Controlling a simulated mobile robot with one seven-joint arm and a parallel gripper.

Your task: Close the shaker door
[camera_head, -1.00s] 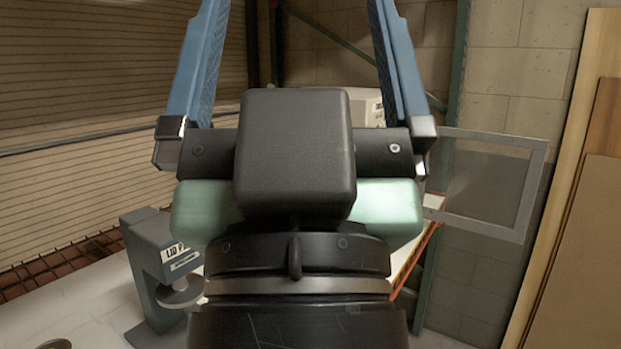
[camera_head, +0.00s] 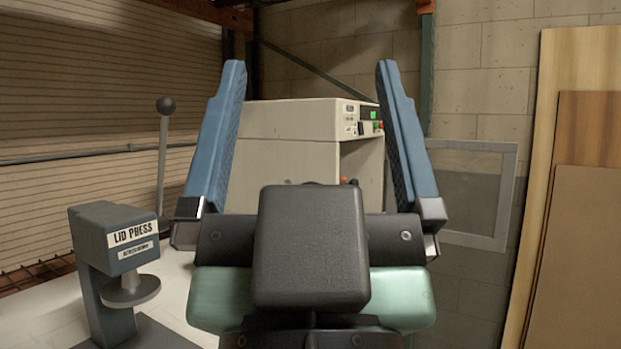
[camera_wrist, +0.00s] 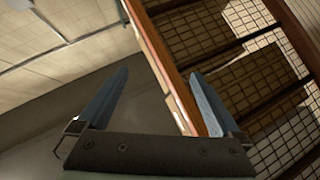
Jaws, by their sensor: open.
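The shaker (camera_head: 290,120) is a beige box with a small control panel and green display, standing behind my gripper in the head view. Its door (camera_head: 503,195) is a grey-framed see-through panel that stands open, out to the right of the box. The hinge side is partly hidden by my gripper. My gripper (camera_head: 310,75) is open and empty, with its two blue fingers pointing up in front of the shaker, left of the door and apart from it in the picture. In the wrist view my gripper (camera_wrist: 158,76) is also open; I cannot make out the door there.
A grey lid press (camera_head: 112,245) with a lever stands on the pale worktop (camera_head: 180,300) at the left. Wooden boards (camera_head: 585,150) lean against the block wall at the right. The wrist view shows an orange rack beam (camera_wrist: 163,65) and wire mesh decking (camera_wrist: 215,60).

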